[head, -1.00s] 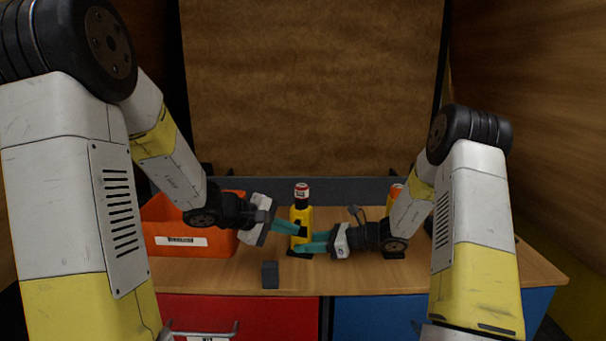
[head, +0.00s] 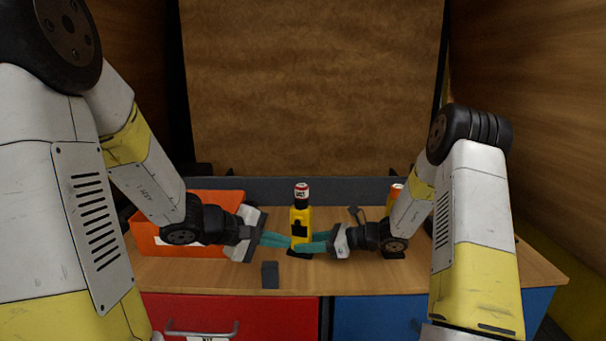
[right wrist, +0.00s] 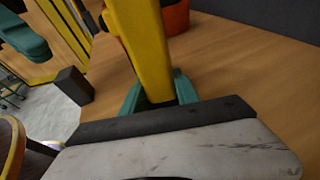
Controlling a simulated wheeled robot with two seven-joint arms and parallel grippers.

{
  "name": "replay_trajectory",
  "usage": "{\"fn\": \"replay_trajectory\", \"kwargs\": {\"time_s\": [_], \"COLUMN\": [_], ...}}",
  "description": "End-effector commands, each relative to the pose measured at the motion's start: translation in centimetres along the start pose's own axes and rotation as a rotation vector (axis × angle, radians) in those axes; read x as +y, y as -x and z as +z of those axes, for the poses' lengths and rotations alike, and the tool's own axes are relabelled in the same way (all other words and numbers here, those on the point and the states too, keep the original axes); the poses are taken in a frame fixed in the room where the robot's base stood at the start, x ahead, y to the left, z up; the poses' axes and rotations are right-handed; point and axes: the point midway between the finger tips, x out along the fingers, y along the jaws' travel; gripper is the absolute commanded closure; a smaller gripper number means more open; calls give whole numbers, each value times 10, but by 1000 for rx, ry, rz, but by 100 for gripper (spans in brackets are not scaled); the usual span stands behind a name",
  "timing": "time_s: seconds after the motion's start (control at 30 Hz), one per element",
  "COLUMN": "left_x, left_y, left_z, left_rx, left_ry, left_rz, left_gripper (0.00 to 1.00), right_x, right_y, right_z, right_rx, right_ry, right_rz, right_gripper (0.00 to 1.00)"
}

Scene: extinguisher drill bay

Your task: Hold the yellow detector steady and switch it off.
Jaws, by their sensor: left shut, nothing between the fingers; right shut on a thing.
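In the right wrist view the yellow body (right wrist: 145,48) rises between the teal fingers (right wrist: 158,92). My left gripper (head: 286,241) is shut and empty, its teal fingertips low by the detector's left side; whether they touch it I cannot tell. A teal finger of it also shows in the right wrist view (right wrist: 25,38). The switch is too small to make out.
An orange bin (head: 150,236) stands at the left, partly behind my left arm. A small dark block (head: 270,275) stands near the front edge. An orange-topped thing (head: 397,190) is partly hidden by my right arm. Red (head: 240,312) and blue (head: 375,315) fronts are below.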

Motion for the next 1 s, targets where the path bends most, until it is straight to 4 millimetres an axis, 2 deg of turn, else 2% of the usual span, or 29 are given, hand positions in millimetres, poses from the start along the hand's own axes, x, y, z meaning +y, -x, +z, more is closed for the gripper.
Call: {"fn": "replay_trajectory", "kwargs": {"time_s": [0.1,0.13,0.23,0.53,0.67,0.77,1.0], "left_x": [0,0,0,0,0,0,0], "left_y": [0,0,0,0,0,0,0], "left_z": [0,0,0,0,0,0,0], "left_rx": [0,0,0,0,0,0,0], "left_ry": [0,0,0,0,0,0,0], "left_rz": [0,0,0,0,0,0,0], "left_gripper": [100,100,100,100,100,100,100], "right_x": [0,0,0,0,0,-1,-2], "right_y": [0,0,0,1,10,26,78], "right_z": [0,0,0,0,0,0,0], "right_rx": [0,0,0,0,0,0,1], "right_ry": [0,0,0,0,1,0,1], "right_rz": [0,0,0,0,-1,-4,-5], "right_gripper": [99,58,38,38,38,38,38]}}
